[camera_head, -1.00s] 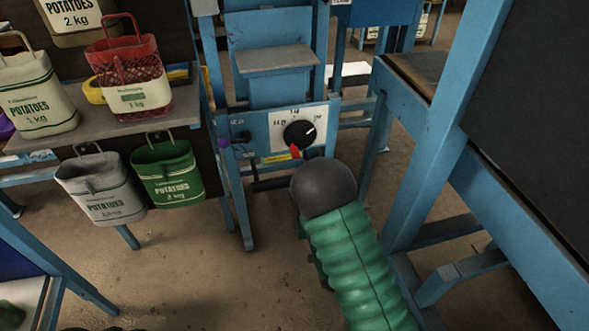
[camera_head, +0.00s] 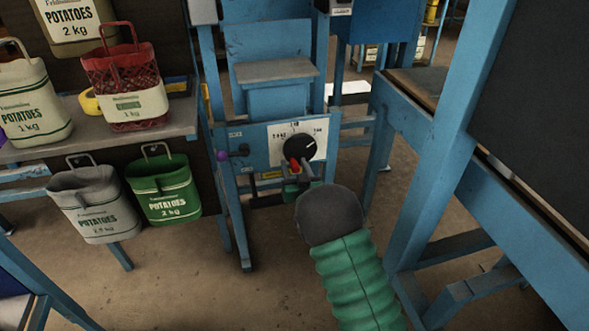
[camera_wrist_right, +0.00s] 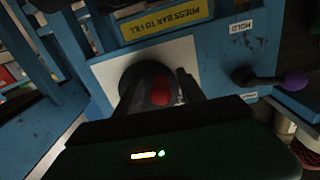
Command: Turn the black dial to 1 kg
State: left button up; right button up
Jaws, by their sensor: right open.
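The black dial (camera_head: 299,147) sits on a white plate (camera_head: 279,134) on the front of the blue machine, with a white pointer line aimed to the upper right. My right gripper (camera_head: 297,168) is open at the lower part of the dial. The labels around the dial are too small to read surely. My left gripper is not in view.
A lever with a purple knob (camera_head: 223,155) sticks out left of the dial; in the wrist view it lies right, under a HOLD label (camera_wrist_right: 241,27). Potato sacks, including a green one (camera_head: 163,188), hang from a shelf at left. A blue frame (camera_head: 440,150) stands close at right.

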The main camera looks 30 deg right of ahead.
grip_shut()
jog(key=shift+r+m+p, duration=0.15)
jog(key=shift+m+p, duration=0.15)
jog(key=shift+p, duration=0.05)
grip_release()
